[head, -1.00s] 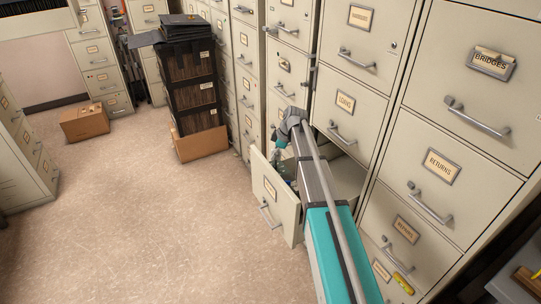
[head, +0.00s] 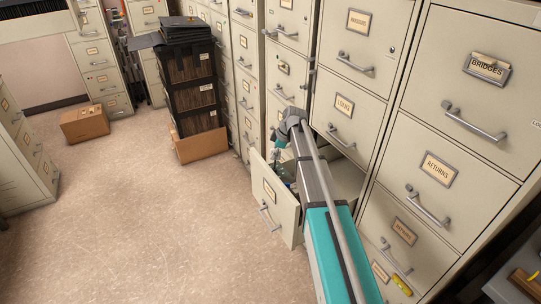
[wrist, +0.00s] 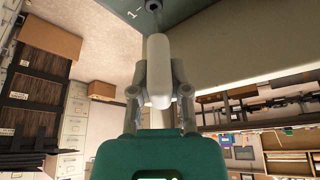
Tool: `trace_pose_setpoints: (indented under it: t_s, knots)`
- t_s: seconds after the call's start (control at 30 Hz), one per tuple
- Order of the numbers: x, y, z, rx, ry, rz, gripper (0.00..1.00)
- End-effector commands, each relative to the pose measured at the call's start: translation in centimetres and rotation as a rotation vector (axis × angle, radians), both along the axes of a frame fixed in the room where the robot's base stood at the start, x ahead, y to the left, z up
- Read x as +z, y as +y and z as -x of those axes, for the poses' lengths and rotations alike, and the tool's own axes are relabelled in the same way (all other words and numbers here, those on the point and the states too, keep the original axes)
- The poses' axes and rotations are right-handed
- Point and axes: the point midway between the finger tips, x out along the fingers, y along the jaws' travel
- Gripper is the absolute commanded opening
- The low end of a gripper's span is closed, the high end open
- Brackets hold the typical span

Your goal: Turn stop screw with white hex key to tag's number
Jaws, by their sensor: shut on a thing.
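The white hex key (wrist: 158,58) stands between the two fingers of my gripper (wrist: 161,88), which is shut on it in the wrist view. Its far end meets or nearly meets the dark round stop screw (wrist: 153,5) at the top edge; I cannot tell if it is seated. A white "1" with a short mark (wrist: 134,13) is beside the screw on the dark green surface. In the head view my gripper (head: 279,153) reaches down into the open drawer (head: 273,200), where the key and screw are too small to make out. I cannot identify the number tag.
Closed cabinets with handles stand close on the right, including a RETURNS drawer (head: 439,169). A stack of dark boxes (head: 190,80) stands behind the open drawer. A cardboard box (head: 84,123) lies farther back. The floor (head: 130,215) on the left is clear.

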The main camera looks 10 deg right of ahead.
Motion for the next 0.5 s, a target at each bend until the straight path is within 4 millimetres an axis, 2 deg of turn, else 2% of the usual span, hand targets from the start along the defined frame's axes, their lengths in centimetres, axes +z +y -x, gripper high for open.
trace_pose_setpoints:
  t_s: [0.5]
  knots:
    - [3.1, 0.0, 0.0, 0.000, 0.000, 0.000, 0.00]
